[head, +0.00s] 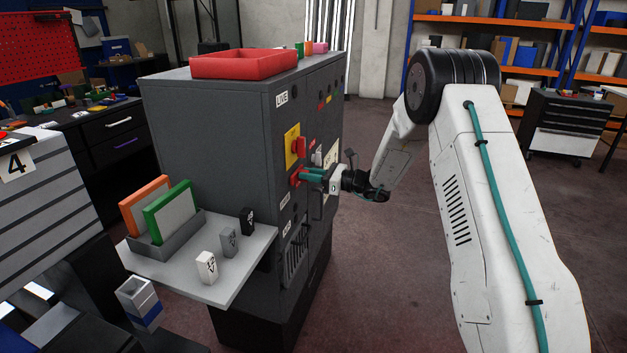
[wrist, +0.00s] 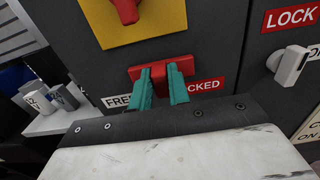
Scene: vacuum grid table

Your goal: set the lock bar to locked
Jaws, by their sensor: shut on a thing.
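The lock bar is a red bar (wrist: 160,68) on the dark cabinet front, seen in the wrist view below a yellow plate (wrist: 142,18) with a red handle. A white label reading "FRE..." (wrist: 117,101) is at its left and a red label ending in "CKED" (wrist: 206,86) at its right. My gripper (wrist: 164,84), with two teal fingers, is shut on the red lock bar's middle part. The fingers hide part of both labels. In the head view my gripper (head: 304,176) reaches the red lock bar (head: 295,177) from the right.
The grey cabinet (head: 205,130) carries a red tray (head: 243,64) on top. A side shelf (head: 232,280) holds a rack with framed panels and several small blocks. In the wrist view a "LOCK" label (wrist: 290,17) and a light-coloured knob (wrist: 291,64) are at the right. Floor to the right is open.

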